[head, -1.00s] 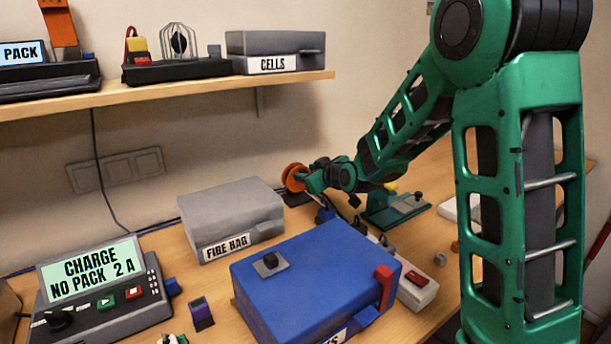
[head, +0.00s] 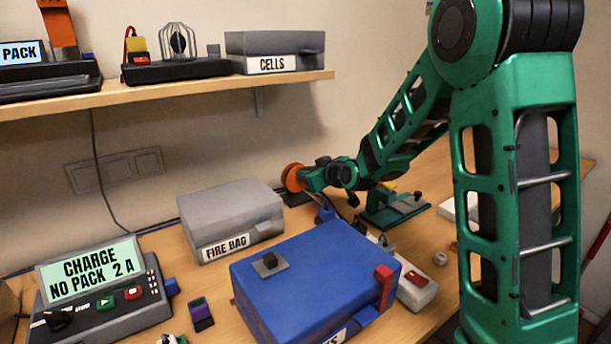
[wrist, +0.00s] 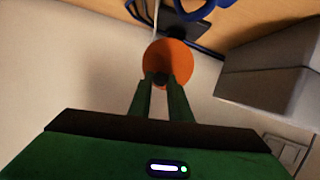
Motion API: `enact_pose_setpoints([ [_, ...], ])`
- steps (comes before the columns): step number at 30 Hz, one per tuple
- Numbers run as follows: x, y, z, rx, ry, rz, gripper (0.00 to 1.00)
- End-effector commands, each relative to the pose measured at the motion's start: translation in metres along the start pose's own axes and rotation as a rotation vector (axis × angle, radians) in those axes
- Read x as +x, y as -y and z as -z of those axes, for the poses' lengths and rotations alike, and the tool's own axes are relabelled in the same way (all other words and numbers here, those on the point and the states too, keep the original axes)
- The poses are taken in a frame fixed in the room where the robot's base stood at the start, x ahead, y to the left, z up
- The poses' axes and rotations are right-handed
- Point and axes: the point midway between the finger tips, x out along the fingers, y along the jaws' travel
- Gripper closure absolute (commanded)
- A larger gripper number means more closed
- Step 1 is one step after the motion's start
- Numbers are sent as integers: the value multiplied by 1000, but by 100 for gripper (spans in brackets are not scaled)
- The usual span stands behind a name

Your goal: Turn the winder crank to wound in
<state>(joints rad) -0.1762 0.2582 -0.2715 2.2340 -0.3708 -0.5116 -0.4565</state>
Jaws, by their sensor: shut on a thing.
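The winder shows as an orange disc (head: 291,177) on a dark base at the back of the bench, near the wall. It also shows in the wrist view (wrist: 168,56), straight ahead of the fingers. My gripper (head: 303,178) is at the right side of the disc in the head view. In the wrist view its two green fingers (wrist: 161,80) are shut on the small dark crank knob (wrist: 158,78), at the disc's lower edge. The fingers hide part of the knob, and the crank's angle is hard to tell.
The grey fire bag box (head: 228,205) stands left of the winder; a grey box edge also shows in the wrist view (wrist: 270,75). A blue box (head: 310,265) stands in front. Blue cable runs behind the winder.

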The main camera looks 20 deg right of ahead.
Motion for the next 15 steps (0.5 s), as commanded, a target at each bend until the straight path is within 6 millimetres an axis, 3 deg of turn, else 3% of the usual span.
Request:
enact_pose_setpoints([
  [15, 3, -19, -9, 398, 0, 160, 100],
])
